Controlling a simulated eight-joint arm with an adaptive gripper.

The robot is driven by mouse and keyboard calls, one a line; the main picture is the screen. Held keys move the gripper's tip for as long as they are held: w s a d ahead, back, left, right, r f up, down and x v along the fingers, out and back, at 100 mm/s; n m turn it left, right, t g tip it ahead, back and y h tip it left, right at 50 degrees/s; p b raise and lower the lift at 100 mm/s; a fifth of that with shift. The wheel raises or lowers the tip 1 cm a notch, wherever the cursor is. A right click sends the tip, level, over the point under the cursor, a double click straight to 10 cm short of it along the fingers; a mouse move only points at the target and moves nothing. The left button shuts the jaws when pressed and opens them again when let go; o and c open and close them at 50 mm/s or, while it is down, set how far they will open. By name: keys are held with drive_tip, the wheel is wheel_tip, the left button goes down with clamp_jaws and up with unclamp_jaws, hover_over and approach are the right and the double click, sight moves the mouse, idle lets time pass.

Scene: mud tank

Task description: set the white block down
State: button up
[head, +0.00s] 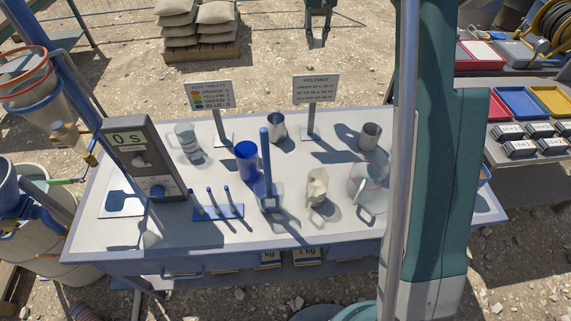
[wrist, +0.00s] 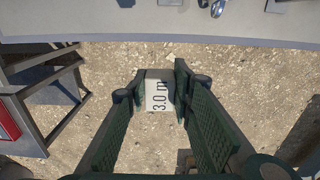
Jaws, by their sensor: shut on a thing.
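The white block (wrist: 158,95), marked "3.0 m", is held between the two dark green fingers of my gripper (wrist: 160,90) in the wrist view. The fingers press on its left and right sides. Bare gravelly ground shows below it, so it is off the table. In the head view my gripper (head: 318,30) hangs at the top, beyond the far edge of the grey table (head: 230,245). I cannot make out the block clearly there.
The table carries a timer (head: 143,160), a blue cup (head: 247,162), glass jugs, metal cups and two signs. Sacks on a pallet (head: 197,25) stand behind it. Coloured trays (head: 518,102) and small labelled blocks are on the right bench. The table's front-left strip is bare.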

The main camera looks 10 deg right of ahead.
drive_tip(key=shift+s+r, duration=0.15)
drive_tip(key=shift+r, duration=0.4)
drive_tip(key=s+a, duration=0.1)
drive_tip(key=s, duration=0.5)
drive_tip(key=s+a+r, duration=0.1)
drive_tip(key=s, duration=0.4)
drive_tip(key=s+a+r, duration=0.1)
drive_tip(key=s+a, duration=0.1)
drive_tip(key=s, duration=0.4)
drive_tip(key=shift+s+r, duration=0.1)
drive_tip(key=shift+s, duration=0.25)
drive_tip(key=shift+s+a+f, duration=1)
drive_tip(key=shift+s+f, duration=0.45)
drive_tip(key=shift+s, duration=8.2)
wheel_tip(320, 180, down, 22)
drive_tip(key=shift+r+b, duration=0.25)
drive_tip(key=shift+b, duration=0.1)
drive_tip(key=shift+f, duration=0.1)
drive_tip(key=shift+f+b, duration=0.45)
drive_tip(key=shift+f, duration=2.4)
drive_tip(key=shift+f+b, duration=0.35)
drive_tip(key=shift+f, duration=1.7)
